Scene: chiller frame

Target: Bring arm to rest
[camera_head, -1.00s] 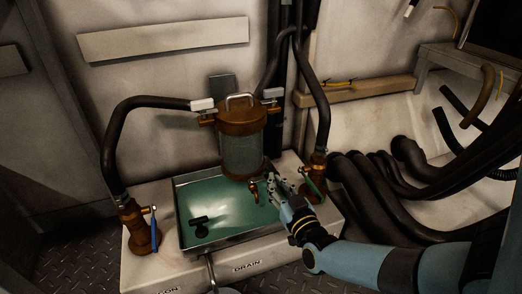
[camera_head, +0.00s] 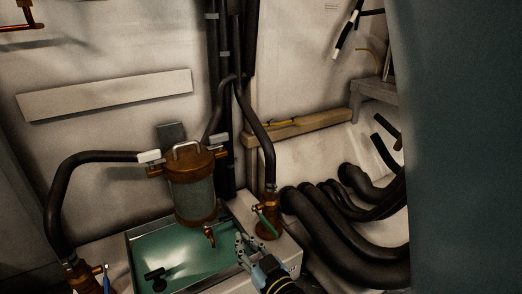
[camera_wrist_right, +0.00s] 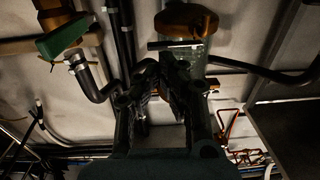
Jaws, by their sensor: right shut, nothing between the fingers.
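My right gripper (camera_head: 243,246) is shut and empty in the head view, low in the middle. It is over the right edge of the green-bottomed tray (camera_head: 130,240), between the small brass tap (camera_head: 209,235) and the right brass valve (camera_head: 268,220) with a green handle. In the right wrist view, its dark fingers (camera_wrist_right: 163,72) are close together, in front of the canister (camera_wrist_right: 187,20). The brass-capped filter canister (camera_head: 192,190) stands upright behind the tray in the head view. My left gripper is not in view.
Thick black hoses (camera_head: 330,225) crowd the right of the tray. A black hose (camera_head: 52,195) arches at the left. A wooden ledge (camera_head: 300,126) lies along the wall. A large blue-grey shape hides the right side of the head view.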

